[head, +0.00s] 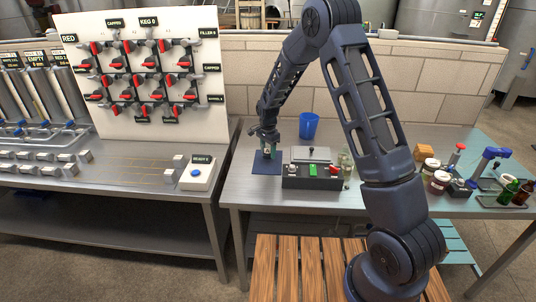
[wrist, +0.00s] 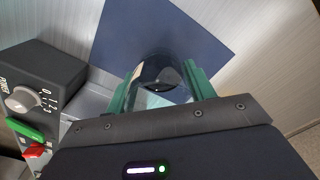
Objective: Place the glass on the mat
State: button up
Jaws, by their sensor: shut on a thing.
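My gripper (head: 267,149) is shut on the clear glass (wrist: 158,76), which sits between the green fingers in the wrist view. The glass has a pale label patch on its side. In the head view the gripper hides most of it. The dark blue mat (head: 264,168) lies flat on the right-hand bench, directly under the gripper. It also shows in the wrist view (wrist: 135,28), beyond and around the glass. I cannot tell whether the glass base touches the mat or hangs just above it.
A dark control box (head: 312,180) with a knob and green and red switches stands right beside the mat. A blue cup (head: 308,125) stands behind. Clear glassware (head: 346,162) stands right of the box. Jars (head: 438,182) and a blue-handled tool (head: 490,160) are farther right.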

jog(key=shift+f, duration=0.95)
jog(key=shift+f, duration=0.1)
jog(key=o, duration=1)
jog(key=shift+o, duration=0.2)
